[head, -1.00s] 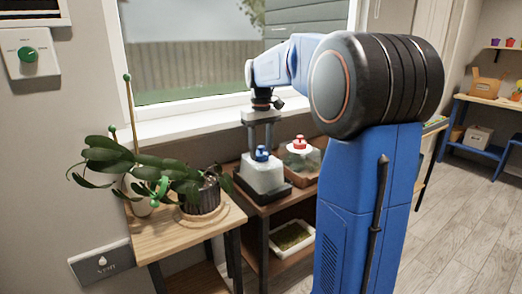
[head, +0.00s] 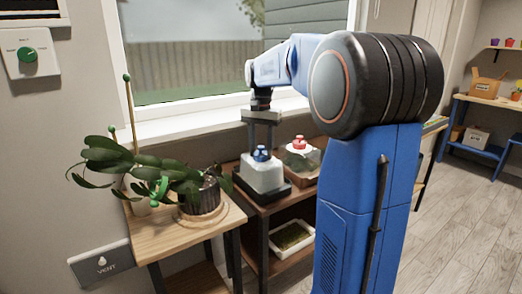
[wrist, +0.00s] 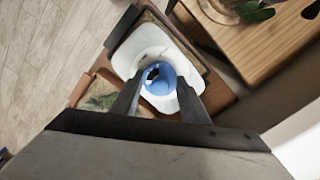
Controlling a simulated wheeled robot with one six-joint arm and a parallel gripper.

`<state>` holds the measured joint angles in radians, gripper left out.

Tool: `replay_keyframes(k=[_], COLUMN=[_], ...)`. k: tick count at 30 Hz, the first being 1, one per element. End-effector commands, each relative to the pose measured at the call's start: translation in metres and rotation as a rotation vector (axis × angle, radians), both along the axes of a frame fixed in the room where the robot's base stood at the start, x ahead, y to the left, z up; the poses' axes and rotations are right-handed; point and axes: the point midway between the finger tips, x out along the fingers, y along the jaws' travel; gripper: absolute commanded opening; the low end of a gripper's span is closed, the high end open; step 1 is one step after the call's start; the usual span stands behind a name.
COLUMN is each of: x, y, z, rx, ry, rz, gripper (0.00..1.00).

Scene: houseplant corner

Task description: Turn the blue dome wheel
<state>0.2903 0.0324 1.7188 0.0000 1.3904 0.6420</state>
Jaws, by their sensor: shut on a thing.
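The blue dome wheel (head: 261,153) sits on top of a whitish clear dome (head: 262,176), which stands in a dark tray. My gripper (head: 261,148) points straight down over it, with its fingers on either side of the wheel. In the wrist view the wheel (wrist: 160,80) shows as a blue ring with a dark centre, between the two fingertips (wrist: 158,92). My gripper is shut on the wheel. The fingertip contact is partly hidden in the head view.
A second dome with a red wheel (head: 299,142) stands just right of the blue one. A potted plant (head: 202,195) with spreading leaves stands on the wooden table (head: 190,235) at the left. The window sill (head: 190,122) runs close behind.

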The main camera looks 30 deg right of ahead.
Motion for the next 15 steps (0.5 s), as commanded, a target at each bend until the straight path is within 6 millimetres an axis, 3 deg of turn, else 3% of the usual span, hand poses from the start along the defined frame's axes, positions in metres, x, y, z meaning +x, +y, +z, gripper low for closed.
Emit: replay_keyframes(k=[15], x=[-0.0002], y=[-0.0002], z=[0.0001], rx=[0.000], ry=[0.000], rz=[-0.197], gripper=[0.18])
